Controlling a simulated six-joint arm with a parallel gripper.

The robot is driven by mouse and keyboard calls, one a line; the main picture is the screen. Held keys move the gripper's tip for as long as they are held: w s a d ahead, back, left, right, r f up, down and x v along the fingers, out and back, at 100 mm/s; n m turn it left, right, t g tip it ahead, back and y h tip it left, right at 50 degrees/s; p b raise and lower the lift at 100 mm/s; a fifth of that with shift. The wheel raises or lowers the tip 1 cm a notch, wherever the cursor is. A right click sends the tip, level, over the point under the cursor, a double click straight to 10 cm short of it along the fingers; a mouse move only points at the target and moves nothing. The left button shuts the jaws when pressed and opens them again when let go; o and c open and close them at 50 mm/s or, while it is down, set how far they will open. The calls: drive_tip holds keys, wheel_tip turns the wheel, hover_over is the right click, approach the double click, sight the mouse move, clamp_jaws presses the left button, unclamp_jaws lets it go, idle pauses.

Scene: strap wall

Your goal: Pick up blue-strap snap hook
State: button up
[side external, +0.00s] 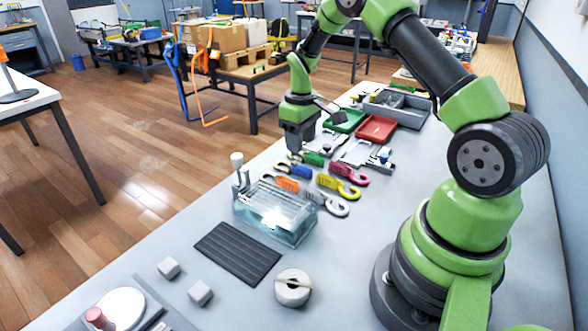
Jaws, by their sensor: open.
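The blue-strap snap hook (301,172) lies on the grey bench, in the row of coloured snap hooks behind the clear box. Its blue strap shows; its metal ends are too small to make out clearly. My gripper (296,150) points down just behind and above the blue strap in the picture. It is open, and I see nothing held in it. The exact gap between fingertips and hook cannot be told from this view.
Green (313,159), orange (287,184), yellow (338,187) and pink (348,171) hooks lie close around it. A clear box (275,214) stands in front. Red (377,129) and green (347,120) trays are behind. A black ribbed mat (237,253) lies nearer the camera.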

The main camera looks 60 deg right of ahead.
sight(301, 167)
drive_tip(key=f, duration=0.7)
drive_tip(key=shift+d+f, duration=0.2)
drive_tip(key=shift+f, duration=0.1)
clamp_jaws()
